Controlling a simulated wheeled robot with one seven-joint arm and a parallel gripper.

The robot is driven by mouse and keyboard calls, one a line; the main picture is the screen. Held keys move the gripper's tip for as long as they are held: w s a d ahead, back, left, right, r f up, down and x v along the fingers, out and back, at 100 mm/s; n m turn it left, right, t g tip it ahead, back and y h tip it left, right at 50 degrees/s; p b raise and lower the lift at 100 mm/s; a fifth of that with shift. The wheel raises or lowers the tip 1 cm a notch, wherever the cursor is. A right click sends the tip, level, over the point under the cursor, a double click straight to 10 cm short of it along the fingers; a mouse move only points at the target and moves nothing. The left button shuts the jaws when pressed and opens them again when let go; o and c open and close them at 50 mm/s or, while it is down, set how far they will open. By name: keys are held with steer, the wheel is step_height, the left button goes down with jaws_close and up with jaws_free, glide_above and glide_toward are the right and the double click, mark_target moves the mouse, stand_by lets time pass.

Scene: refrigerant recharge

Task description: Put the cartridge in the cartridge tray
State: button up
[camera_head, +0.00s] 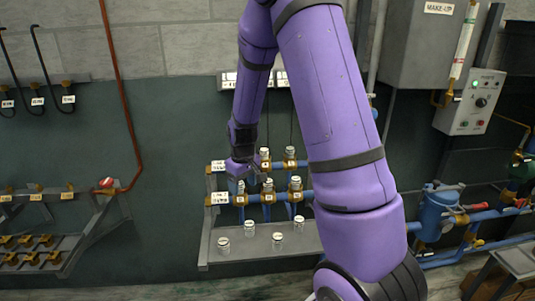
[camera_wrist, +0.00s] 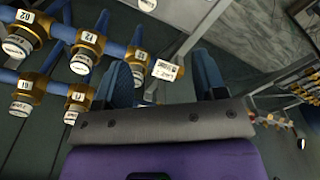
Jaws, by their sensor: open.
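Several small white-topped cylinders stand on a grey shelf-like tray (camera_head: 262,257) below the pipe rack. One of these cylinders (camera_head: 277,241) is near its middle. More white-topped cylinders sit in brass fittings on the blue pipes, one of them at the upper right (camera_head: 290,153). I cannot tell which one is the task's cartridge. My gripper (camera_head: 243,168) is at the left end of the pipe rack, above the tray. In the wrist view my gripper (camera_wrist: 165,75) is open, its two blue fingers apart. A white label plate (camera_wrist: 165,70) shows between them; I see nothing held.
Blue pipes with brass fittings (camera_wrist: 88,42) lie close to the left finger. A sloped grey rack (camera_head: 40,258) with brass holders is at the left. A control box (camera_head: 470,102) and blue pump piping (camera_head: 440,212) are at the right. My arm hides part of the rack.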

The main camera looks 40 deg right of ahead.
steer(key=s+a+r+t, duration=0.1)
steer(key=s+a+r, duration=0.3)
steer(key=r, duration=0.5)
steer(key=s+a+r+t, duration=0.1)
steer(key=s+a+r, duration=0.2)
steer(key=s+r, duration=0.5)
steer(key=s+a+r+t, duration=0.2)
steer(key=s+a+r, duration=0.2)
steer(key=s+r, duration=0.6)
steer(key=s, duration=0.3)
steer(key=shift+s+m+t, duration=0.3)
steer(key=shift+s+m, duration=0.1)
steer(key=shift+r, duration=0.2)
step_height(320, 180, up, 7)
